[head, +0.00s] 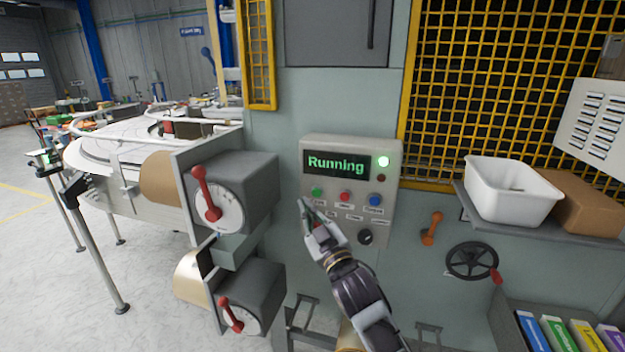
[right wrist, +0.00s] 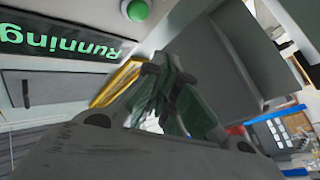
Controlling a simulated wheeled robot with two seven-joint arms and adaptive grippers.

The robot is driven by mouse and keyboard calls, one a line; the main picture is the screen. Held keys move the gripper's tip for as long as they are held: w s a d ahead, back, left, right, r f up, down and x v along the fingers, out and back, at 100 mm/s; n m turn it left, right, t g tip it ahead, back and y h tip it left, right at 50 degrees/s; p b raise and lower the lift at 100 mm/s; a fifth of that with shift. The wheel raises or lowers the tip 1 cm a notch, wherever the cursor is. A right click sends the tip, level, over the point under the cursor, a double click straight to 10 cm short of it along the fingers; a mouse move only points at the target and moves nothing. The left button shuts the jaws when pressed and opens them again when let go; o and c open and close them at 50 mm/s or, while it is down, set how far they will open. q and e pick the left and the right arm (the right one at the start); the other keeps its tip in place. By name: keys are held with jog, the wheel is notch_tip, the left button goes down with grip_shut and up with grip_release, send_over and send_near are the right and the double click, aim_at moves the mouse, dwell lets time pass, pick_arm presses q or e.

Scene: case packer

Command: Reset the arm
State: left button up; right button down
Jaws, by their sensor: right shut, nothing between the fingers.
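My right gripper (head: 306,207) is shut and empty in front of the control panel (head: 394,222), just below and left of its green button (head: 316,192). I cannot tell whether the tips touch the panel. A red button (head: 345,197), a blue button (head: 376,200) and a black knob (head: 365,237) also show. In the right wrist view the shut fingers (right wrist: 165,95) hold nothing, and the screen (right wrist: 60,40) shows at upper left. My left gripper is not in view.
Two grey dial boxes with red levers (head: 205,193) jut out left of the panel. Right of it are an orange handle (head: 432,228), a black handwheel (head: 471,261) and a shelf with a white bin (head: 512,190) and a cardboard box (head: 585,203). Yellow mesh (head: 500,80) is above.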

jog(key=s+d+f+m+g+h, duration=0.35)
jog(key=d+f, duration=0.25)
jog(key=f, duration=0.5)
jog(key=s+d+f+m+g+h, duration=0.25)
jog(key=s+d+f, duration=0.35)
jog(key=f, duration=0.5)
jog(key=s+d+f+m+g+h, duration=0.1)
jog(key=s+d+f+g, duration=0.45)
jog(key=s, duration=0.45)
jog(key=s+d+f+m+g+h, duration=0.1)
jog(key=s+d+f+g+h, duration=0.1)
jog(key=s+d+f+g, duration=0.65)
jog(key=s+a+f+t, duration=0.2)
jog(key=s+f, duration=0.1)
jog(key=f, duration=1.3)
jog(key=s+a+f+t, duration=0.1)
jog(key=s+a+f, duration=0.1)
jog(key=f, duration=1.4)
jog(key=s+d+f, duration=0.2)
jog(key=s+f, duration=0.8)
jog(key=s, duration=0.1)
jog(key=s+d+f+g, duration=0.1)
jog(key=s+d+f, duration=0.1)
jog(key=s+f, duration=0.7)
jog(key=shift+s+d+f, duration=0.15)
jog(key=shift+s+f, duration=0.2)
jog(key=shift+s, duration=0.85)
